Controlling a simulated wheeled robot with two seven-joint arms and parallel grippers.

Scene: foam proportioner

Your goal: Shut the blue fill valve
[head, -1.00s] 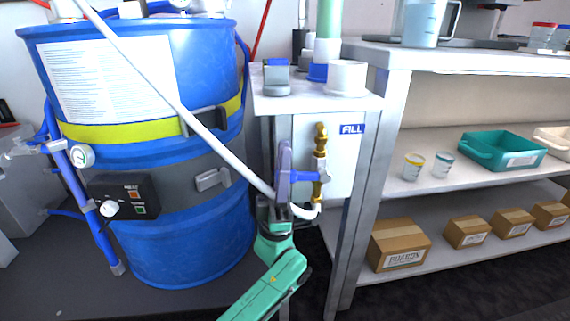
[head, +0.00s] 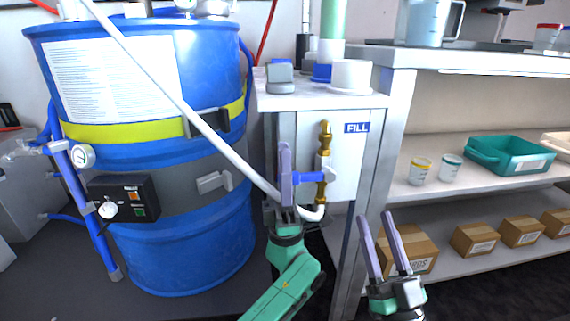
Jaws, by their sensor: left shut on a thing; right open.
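The blue fill valve handle (head: 308,177) sticks out to the left from a brass valve body (head: 323,165) on the white cabinet panel. A blue FILL label (head: 357,128) is beside the brass fitting's top. The handle lies roughly level. My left gripper (head: 285,165) points up at the left end of the handle and is shut on it; its fingers hide that end. My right gripper (head: 376,220) is open and empty, low in front of the shelf, to the right of the cabinet.
A blue drum (head: 185,245) with a yellow band stands on the left. A white hose (head: 185,105) runs diagonally down to the valve outlet. The shelf holds a teal tray (head: 512,155), two small cups and several cardboard boxes (head: 475,240). My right gripper is in front of one box.

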